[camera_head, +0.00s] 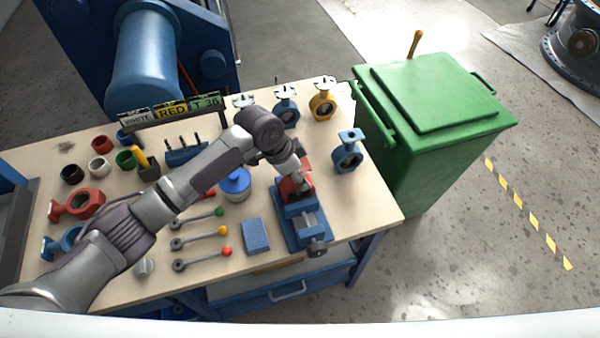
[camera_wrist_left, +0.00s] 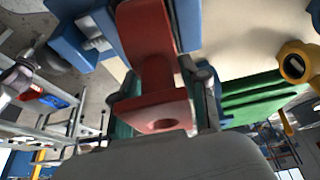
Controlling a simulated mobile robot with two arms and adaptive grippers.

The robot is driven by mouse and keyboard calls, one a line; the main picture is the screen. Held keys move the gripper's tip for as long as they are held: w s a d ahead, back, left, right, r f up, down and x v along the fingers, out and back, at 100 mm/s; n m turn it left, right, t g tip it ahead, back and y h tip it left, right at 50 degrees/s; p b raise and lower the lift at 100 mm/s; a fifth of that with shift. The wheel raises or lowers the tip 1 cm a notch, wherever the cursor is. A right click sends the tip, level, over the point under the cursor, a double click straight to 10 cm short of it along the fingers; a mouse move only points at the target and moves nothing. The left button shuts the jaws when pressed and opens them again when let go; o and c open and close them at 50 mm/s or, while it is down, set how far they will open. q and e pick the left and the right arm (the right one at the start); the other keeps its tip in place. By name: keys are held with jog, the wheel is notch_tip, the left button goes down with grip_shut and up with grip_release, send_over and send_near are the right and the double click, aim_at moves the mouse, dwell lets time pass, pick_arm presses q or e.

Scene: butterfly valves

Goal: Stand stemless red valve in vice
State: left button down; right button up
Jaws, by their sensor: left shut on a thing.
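A red valve (camera_head: 288,187) is at the far end of the blue vice (camera_head: 305,220) on the workbench, mostly hidden by my arm in the head view. My left gripper (camera_head: 296,178) is shut on it. In the left wrist view the red valve's flange (camera_wrist_left: 155,112) sits between the two fingers, and its neck runs towards the blue vice (camera_wrist_left: 120,25). I cannot tell whether the vice jaws touch the valve. Another red valve (camera_head: 78,205) lies on the bench at the left. My right gripper is not in view.
A blue valve (camera_head: 347,155) stands right of the vice; blue and yellow (camera_head: 322,103) valves stand behind. A blue block (camera_head: 255,235), a blue-lidded jar (camera_head: 235,183) and ball-ended levers (camera_head: 205,235) lie left of the vice. A green bin (camera_head: 430,130) stands beyond the bench's right edge.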

pick_arm(q)
jog(key=shift+p, duration=0.3)
dwell(0.4)
jog(key=c, duration=0.5)
grip_release()
jog(key=shift+s+f, duration=0.1)
jog(key=shift+f, duration=0.05)
jog(key=v, duration=1.2)
